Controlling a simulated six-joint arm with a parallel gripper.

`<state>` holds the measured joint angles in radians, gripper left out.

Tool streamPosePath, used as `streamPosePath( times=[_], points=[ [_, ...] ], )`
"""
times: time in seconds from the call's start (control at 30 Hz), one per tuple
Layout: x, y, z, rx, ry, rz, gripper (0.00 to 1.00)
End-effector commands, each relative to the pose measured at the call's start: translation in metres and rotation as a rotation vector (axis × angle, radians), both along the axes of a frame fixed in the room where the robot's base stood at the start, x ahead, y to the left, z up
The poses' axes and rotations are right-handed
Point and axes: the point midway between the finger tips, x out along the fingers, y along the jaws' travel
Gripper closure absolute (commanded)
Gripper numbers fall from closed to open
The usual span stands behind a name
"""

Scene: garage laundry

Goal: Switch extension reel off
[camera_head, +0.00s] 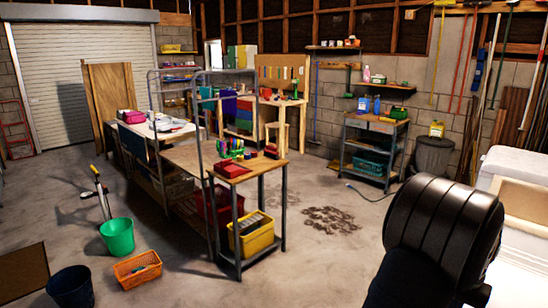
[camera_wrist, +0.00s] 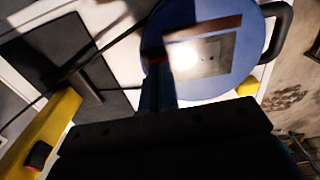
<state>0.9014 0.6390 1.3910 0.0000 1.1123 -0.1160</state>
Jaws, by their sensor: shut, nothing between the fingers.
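In the wrist view the extension reel shows as a round blue face (camera_wrist: 225,75) with a pale plate (camera_wrist: 208,58) bearing small dark socket marks. A bright glare covers the plate's left part, and I cannot make out a switch or its position. A black curved handle (camera_wrist: 280,40) stands at the reel's right. My gripper (camera_wrist: 157,62) is shut and empty, its dark narrow fingers overlapping the left part of the blue face in the picture. I cannot tell whether they touch it. The reel is not visible in the head view.
The wrist view shows a yellow piece (camera_wrist: 40,135) with a dark, red-edged part at lower left, and a black panel (camera_wrist: 75,60) crossed by dark cables.

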Motion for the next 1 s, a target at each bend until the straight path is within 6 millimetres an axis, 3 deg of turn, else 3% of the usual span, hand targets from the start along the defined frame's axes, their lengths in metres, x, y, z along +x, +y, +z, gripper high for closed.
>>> streamPosePath(
  times=[0.8,1.0],
  points=[
    [0.0,0.0,0.062,-0.001,-0.001,0.0,1.0],
    [0.0,0.0,0.07,0.0,0.0,0.0,1.0]
  ],
)
